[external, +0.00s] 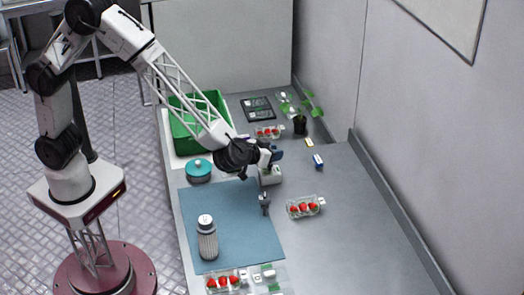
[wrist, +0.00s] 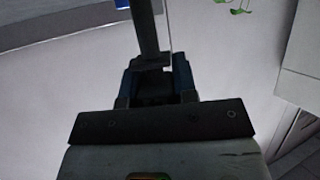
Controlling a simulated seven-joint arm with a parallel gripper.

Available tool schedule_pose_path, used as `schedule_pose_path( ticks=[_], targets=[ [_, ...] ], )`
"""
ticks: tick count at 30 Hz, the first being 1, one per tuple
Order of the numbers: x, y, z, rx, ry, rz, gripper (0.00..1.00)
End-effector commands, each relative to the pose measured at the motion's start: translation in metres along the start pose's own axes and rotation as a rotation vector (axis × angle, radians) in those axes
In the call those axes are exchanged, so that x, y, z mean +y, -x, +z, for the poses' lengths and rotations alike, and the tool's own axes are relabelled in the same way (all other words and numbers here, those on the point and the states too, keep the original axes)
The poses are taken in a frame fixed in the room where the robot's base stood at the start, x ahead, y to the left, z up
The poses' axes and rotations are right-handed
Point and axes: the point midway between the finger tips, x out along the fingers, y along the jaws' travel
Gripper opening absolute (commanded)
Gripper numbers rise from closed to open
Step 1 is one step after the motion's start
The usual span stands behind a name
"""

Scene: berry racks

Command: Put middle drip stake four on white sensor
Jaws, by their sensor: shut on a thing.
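My gripper (external: 277,156) is over the middle of the bench, its fingers shut. In the wrist view the blue fingers (wrist: 157,78) are closed around a dark slim bar (wrist: 147,28), which looks like a drip stake; its number cannot be read. A small white block (external: 270,177), possibly the white sensor, stands just below my gripper in the external view. I cannot tell whether the held piece touches it. Another small dark upright piece (external: 264,199), possibly a drip stake, stands at the right edge of the blue mat (external: 240,225).
Clear boxes of red berries stand right of the mat (external: 305,207), behind my gripper (external: 268,131) and at the front (external: 226,281). A green crate (external: 200,112), teal pot (external: 198,170), ribbed bottle (external: 207,238) and potted plant (external: 300,122) also stand there. The right front bench is clear.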

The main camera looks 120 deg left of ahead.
Motion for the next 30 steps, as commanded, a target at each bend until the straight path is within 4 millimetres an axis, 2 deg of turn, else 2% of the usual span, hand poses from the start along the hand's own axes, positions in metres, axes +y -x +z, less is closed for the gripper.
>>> schedule_pose_path(
  ticks=[12, 13, 17, 30],
  targets=[
    [0.0001, -0.0013, 0.0032, 0.0, 0.0, 0.0, 0.05],
    [0.0001, -0.0012, 0.0027, 0.0, 0.0, 0.0, 0.31],
    [0.0001, -0.0011, 0.0027, 0.0, 0.0, 0.0, 0.51],
    [0.0001, 0.0007, -0.0007, 0.0, 0.001, 0.0, 0.52]
  ],
)
